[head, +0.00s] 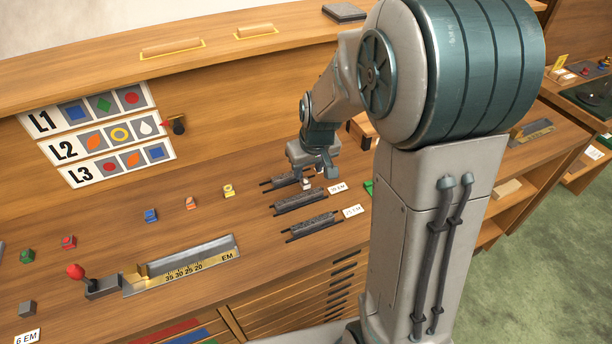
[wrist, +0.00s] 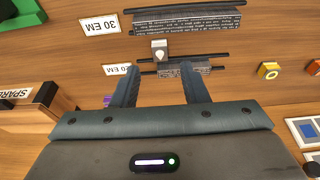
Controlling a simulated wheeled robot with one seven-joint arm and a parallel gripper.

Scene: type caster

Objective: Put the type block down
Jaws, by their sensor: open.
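The type block (wrist: 160,49), small and pale grey with a white drop on its face, shows just past my fingertips in the wrist view. It appears to be on the wooden desk between two dark composing sticks, the 20 EM stick (wrist: 203,70) and the 30 EM stick (wrist: 185,21). In the head view the block (head: 305,184) is a small pale spot under my gripper (head: 318,178). My gripper (wrist: 161,66) is open, with a clear gap between its fingers. The block lies in line with that gap, with no finger visibly shut on it.
Another stick (head: 313,226) lies nearer the front. Blue (head: 151,215), orange (head: 191,203) and yellow (head: 228,190) blocks stand left of the sticks. A brass-scaled gauge with a red-knobbed lever (head: 76,271) is at front left. A SPARE box (wrist: 40,108) and green piece (wrist: 18,12) are nearby.

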